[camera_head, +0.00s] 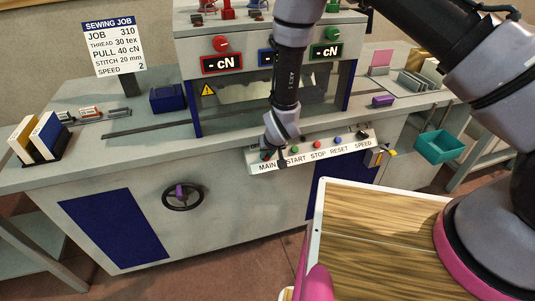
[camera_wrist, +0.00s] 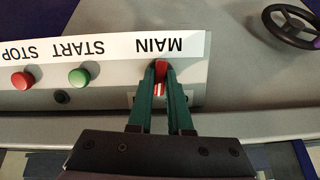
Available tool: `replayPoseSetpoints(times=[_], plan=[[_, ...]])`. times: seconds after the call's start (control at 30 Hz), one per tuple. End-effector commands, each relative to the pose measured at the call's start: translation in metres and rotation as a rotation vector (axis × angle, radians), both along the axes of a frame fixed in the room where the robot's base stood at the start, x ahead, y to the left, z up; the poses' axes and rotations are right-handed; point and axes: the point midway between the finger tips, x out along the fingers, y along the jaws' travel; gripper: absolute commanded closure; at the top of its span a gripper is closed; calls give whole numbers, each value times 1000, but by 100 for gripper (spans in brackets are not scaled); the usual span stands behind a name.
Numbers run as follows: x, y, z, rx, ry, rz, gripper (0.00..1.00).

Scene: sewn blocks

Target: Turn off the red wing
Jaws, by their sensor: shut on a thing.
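The red wing (camera_wrist: 161,67) is a small red handle by the MAIN label on the sloped control panel (camera_head: 255,160). In the wrist view my gripper (camera_wrist: 161,78) has its green fingers closed on the wing, one on each side. Part of the wing's faces is hidden between the fingers. In the head view my gripper (camera_head: 275,150) reaches down to the panel's left end and mostly hides the wing.
Right of MAIN in the head view are a green START button (camera_head: 295,150), a red STOP button (camera_head: 318,145), a blue RESET button (camera_head: 338,140) and a black SPEED knob (camera_head: 362,134). A handwheel (camera_head: 183,208) sits below left. A teal bin (camera_head: 440,147) hangs at the right.

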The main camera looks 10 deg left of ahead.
Motion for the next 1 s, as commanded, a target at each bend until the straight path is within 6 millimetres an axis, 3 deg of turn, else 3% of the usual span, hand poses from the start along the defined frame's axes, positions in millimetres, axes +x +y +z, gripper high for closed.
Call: replayPoseSetpoints(times=[0.6, 1.0], plan=[[-2, 2, 0, -310, -191, 434, 100], [-2, 2, 0, -430, -264, 602, 100]])
